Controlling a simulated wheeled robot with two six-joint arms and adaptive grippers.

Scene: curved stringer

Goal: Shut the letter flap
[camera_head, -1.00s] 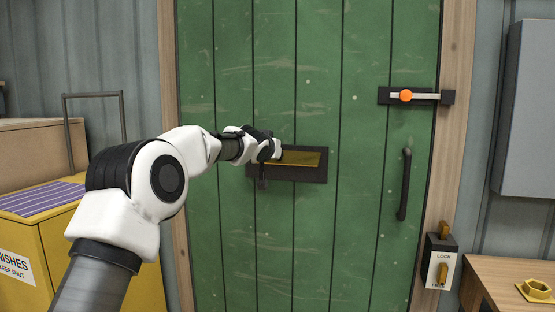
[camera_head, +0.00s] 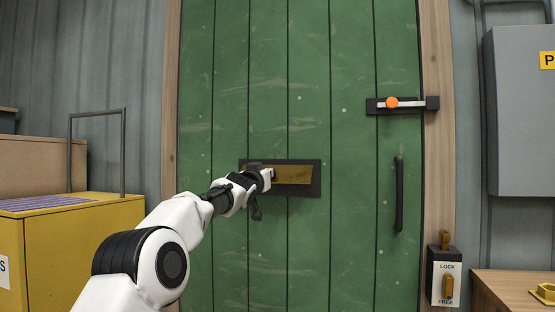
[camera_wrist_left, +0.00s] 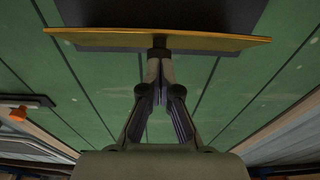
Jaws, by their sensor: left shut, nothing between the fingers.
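The brass letter flap (camera_head: 294,174) is in a dark frame (camera_head: 316,183) at the middle of the green door. It shows as a slanted panel in the head view. In the left wrist view the flap (camera_wrist_left: 215,43) is a thin, nearly edge-on strip standing out from the dark frame, so it is open. My left gripper (camera_head: 266,178) is at the flap's left part, hiding that end. In the left wrist view its closed fingertips (camera_wrist_left: 160,46) meet the strip near its middle; contact is not certain. The gripper is shut and empty. My right gripper is not in view.
The door carries a bolt with an orange knob (camera_head: 391,103) and a dark pull handle (camera_head: 399,195) on the right. A lock/free switch box (camera_head: 446,276) is beside the door. A yellow cabinet (camera_head: 75,250) stands left and a wooden bench (camera_head: 505,290) right.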

